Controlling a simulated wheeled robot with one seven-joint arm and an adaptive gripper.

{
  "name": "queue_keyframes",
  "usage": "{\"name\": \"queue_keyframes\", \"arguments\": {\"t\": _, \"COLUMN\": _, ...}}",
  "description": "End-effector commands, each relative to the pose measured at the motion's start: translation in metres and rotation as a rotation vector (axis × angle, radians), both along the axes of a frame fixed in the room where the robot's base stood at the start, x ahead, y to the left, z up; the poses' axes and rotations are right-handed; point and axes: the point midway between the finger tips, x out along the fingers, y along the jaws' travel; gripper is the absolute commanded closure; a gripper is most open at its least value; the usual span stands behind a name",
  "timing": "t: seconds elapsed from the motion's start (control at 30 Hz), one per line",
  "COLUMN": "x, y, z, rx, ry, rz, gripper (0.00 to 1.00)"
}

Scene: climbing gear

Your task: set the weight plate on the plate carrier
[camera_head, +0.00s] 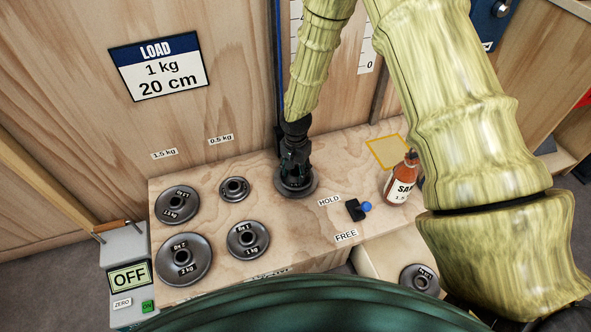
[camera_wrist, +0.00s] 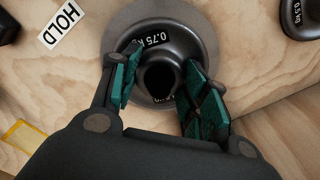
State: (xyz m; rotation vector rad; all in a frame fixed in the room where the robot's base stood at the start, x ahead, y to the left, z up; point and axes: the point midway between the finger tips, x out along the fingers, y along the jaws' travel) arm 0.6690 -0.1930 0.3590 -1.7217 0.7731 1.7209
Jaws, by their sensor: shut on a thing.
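A dark grey weight plate marked 0.75 kg shows in the wrist view (camera_wrist: 196,38), and in the head view (camera_head: 308,186) at the back middle of the wooden bench. My gripper (camera_head: 296,160) points down over it. In the wrist view my gripper's green fingertips (camera_wrist: 158,88) are on both sides of the plate's raised hub, shut on it. The plate lies flat, on or just above the bench; I cannot tell which. I cannot make out the plate carrier; my arm covers part of the blue upright rail (camera_head: 279,62) behind the plate.
Several other plates stand left: 1.5 kg (camera_head: 165,197), 2 kg (camera_head: 166,266), 1 kg (camera_head: 236,231) and a small one (camera_head: 227,191). Another plate (camera_head: 432,288) lies front right.

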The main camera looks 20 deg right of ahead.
Motion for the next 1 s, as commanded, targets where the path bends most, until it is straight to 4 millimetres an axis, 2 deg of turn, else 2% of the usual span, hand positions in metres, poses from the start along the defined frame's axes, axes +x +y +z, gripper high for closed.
{"name": "queue_keyframes", "arguments": {"t": 0.3, "x": 0.001, "y": 0.0, "z": -0.004, "rx": 0.0, "ry": -0.001, "rz": 0.001, "gripper": 1.0}}
{"name": "queue_keyframes", "arguments": {"t": 0.33, "x": 0.001, "y": 0.0, "z": -0.003, "rx": 0.0, "ry": -0.001, "rz": 0.001, "gripper": 0.5}}
{"name": "queue_keyframes", "arguments": {"t": 0.37, "x": 0.001, "y": 0.0, "z": -0.003, "rx": 0.0, "ry": -0.001, "rz": 0.001, "gripper": 0.46}}
{"name": "queue_keyframes", "arguments": {"t": 0.67, "x": 0.0, "y": 0.0, "z": -0.004, "rx": 0.0, "ry": 0.0, "rz": 0.001, "gripper": 0.46}}
{"name": "queue_keyframes", "arguments": {"t": 1.0, "x": 0.0, "y": 0.0, "z": 0.017, "rx": 0.0, "ry": 0.0, "rz": 0.001, "gripper": 0.46}}
